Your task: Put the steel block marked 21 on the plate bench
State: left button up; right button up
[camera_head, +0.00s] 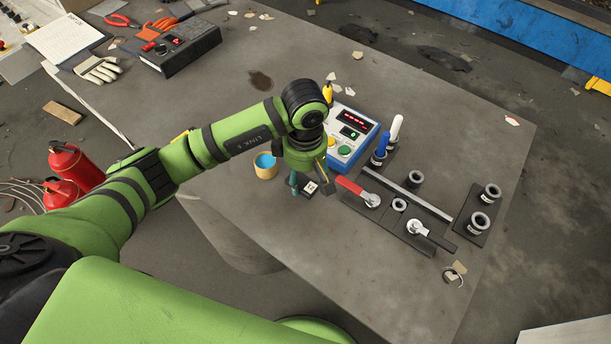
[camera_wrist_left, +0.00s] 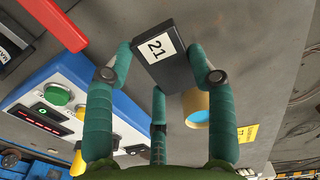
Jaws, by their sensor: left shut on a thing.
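The steel block is a dark block with a white label reading 21; it sits between the teal fingers of my left gripper in the left wrist view (camera_wrist_left: 180,68). My left gripper (camera_wrist_left: 165,75) is shut on it, with fingers at both sides. In the head view the block (camera_head: 309,188) shows small below my left gripper (camera_head: 307,181), partly hidden by it. It is over the grey bench top (camera_head: 400,285), left of the red-handled valve (camera_head: 358,191). I cannot tell whether the block touches the surface. My right gripper is not in view.
A blue control box (camera_head: 351,137) with buttons stands just behind the gripper. A yellow cup with blue inside (camera_head: 265,166) is close at left. Dark plates with valves, a bar and ring fittings (camera_head: 479,222) lie at right. The bench front is mostly clear.

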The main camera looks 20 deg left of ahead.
pick_arm(q)
notch_tip(320, 180, down, 2)
jog(key=shift+p, duration=0.35)
jog(key=shift+f, duration=0.15)
jog(key=shift+f+b, duration=0.25)
jog(key=shift+b, duration=0.1)
jog(key=o, duration=1.5)
jog(key=shift+r, duration=0.1)
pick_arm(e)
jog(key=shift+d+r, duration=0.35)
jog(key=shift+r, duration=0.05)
